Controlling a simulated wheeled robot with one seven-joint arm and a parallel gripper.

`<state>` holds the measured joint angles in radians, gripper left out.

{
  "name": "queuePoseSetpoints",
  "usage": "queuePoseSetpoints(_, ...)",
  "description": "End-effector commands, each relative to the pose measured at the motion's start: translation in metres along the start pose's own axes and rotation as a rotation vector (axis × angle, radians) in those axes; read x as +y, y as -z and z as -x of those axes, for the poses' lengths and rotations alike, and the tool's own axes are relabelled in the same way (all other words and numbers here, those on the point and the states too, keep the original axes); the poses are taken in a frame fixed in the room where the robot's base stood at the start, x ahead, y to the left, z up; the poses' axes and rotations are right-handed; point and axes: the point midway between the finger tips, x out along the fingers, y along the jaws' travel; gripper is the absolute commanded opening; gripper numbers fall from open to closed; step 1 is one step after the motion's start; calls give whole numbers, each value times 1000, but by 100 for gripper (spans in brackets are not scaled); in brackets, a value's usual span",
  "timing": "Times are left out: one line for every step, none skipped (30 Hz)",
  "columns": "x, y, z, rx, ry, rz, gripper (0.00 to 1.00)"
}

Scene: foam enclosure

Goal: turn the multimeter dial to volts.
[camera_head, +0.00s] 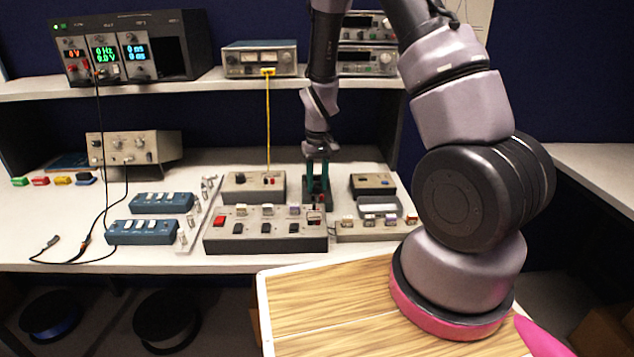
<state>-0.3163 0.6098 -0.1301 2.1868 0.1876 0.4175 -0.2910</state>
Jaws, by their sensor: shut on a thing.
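My gripper (317,178) points down at the back middle of the bench, with two teal fingers. It is shut on a small part at the top of a dark upright unit (318,198). The fingers hide that part, so I cannot tell whether it is a dial or what setting it shows. I cannot tell for sure which device is the multimeter. A dark rack (187,45) on the shelf at the upper left has lit displays reading volts, hertz and milliseconds, with small knobs below. My gripper is well apart from this rack.
Grey boxes stand left (254,187) and right (373,184) of my gripper. A long switch box (265,240) is in front. A yellow cable (268,120) hangs from the shelf meter (259,59). Black leads (98,150) hang at left. Blue switch boxes (142,232) lie nearby.

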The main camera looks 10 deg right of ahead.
Motion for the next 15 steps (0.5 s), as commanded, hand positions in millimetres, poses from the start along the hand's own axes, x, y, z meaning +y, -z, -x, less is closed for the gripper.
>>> queuePoseSetpoints(0, 0, 0, 1, 0, -40, 0)
queuePoseSetpoints(0, 0, 0, 2, 0, -66, 0)
queuePoseSetpoints(0, 0, 0, 3, 0, -99, 0)
queuePoseSetpoints(0, 0, 0, 4, 0, -123, 0)
queuePoseSetpoints(0, 0, 0, 4, -1, -147, 0)
queuePoseSetpoints(0, 0, 0, 5, -1, -177, 0)
queuePoseSetpoints(0, 0, 0, 6, 0, -199, 0)
queuePoseSetpoints(0, 0, 0, 7, 0, -221, 0)
queuePoseSetpoints(0, 0, 0, 7, 0, -247, 0)
queuePoseSetpoints(0, 0, 0, 8, 0, -266, 0)
queuePoseSetpoints(0, 0, 0, 9, 0, -283, 0)
queuePoseSetpoints(0, 0, 0, 9, 0, -305, 0)
queuePoseSetpoints(0, 0, 0, 10, 0, -320, 0)
queuePoseSetpoints(0, 0, 0, 10, 0, -335, 0)
queuePoseSetpoints(0, 0, 0, 11, 0, -352, 0)
